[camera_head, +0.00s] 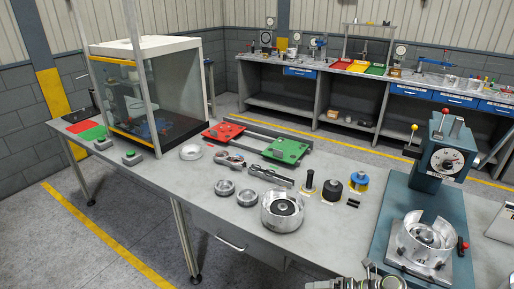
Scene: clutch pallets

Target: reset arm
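Neither of my grippers can be made out in the head view. Some metal parts (372,283) are cut off by the bottom edge, and I cannot tell what they belong to. On the grey workbench (165,173) lie a red plate (223,132) and a green plate (287,150) on a dark rail. A silver round housing (283,211) with a dark centre stands near the front edge. Two metal rings (225,187) lie to its left. A teal press (440,165) with a dial stands at the right, with a silver clutch-like part (425,243) on its base.
A glass-sided cabinet (150,95) stands at the bench's left end. Black, brass and blue-yellow fixtures (358,181) stand mid-bench. A second bench (345,73) with trays and gauges runs along the back wall.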

